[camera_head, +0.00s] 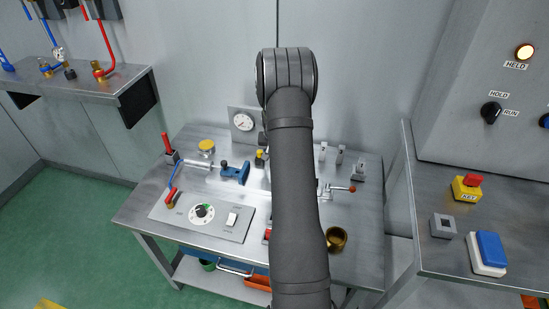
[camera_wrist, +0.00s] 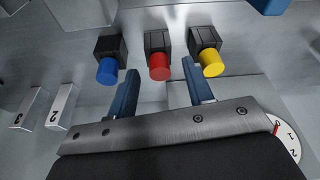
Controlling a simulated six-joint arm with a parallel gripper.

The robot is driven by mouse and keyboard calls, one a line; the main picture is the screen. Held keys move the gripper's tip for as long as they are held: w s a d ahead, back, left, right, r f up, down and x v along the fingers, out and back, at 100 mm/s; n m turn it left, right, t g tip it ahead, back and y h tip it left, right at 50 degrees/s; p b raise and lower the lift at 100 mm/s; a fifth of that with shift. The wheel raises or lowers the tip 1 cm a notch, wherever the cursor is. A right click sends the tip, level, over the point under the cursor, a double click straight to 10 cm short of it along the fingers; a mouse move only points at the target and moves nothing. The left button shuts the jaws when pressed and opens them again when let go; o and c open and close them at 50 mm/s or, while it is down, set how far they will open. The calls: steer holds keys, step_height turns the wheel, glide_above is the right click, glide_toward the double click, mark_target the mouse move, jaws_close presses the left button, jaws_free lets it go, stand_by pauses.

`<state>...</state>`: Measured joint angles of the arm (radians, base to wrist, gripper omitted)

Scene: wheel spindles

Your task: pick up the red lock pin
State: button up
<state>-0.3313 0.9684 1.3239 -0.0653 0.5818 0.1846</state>
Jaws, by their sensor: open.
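The red lock pin (camera_wrist: 159,67) shows in the wrist view, a short red cylinder standing out of a black block, between a blue pin (camera_wrist: 107,71) and a yellow pin (camera_wrist: 211,64) in similar blocks. My gripper (camera_wrist: 160,69) is open, with one blue finger on each side of the red pin in the picture. Nothing is held. I cannot tell how far the fingertips are from the pin. In the head view my arm hides the gripper and the red pin; the yellow pin (camera_head: 260,159) shows just left of the arm.
The steel bench (camera_head: 140,207) carries a dial panel (camera_head: 180,222), a blue clamp-like fixture (camera_head: 236,173), a brass cup (camera_head: 337,239) and a round gauge (camera_head: 243,122) at the back. Numbered tags (camera_wrist: 61,107) stand left of the pins in the wrist view. The neighbouring pins leave narrow gaps.

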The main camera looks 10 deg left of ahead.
steer(key=shift+f, duration=0.1)
jaws_close()
stand_by(0.4)
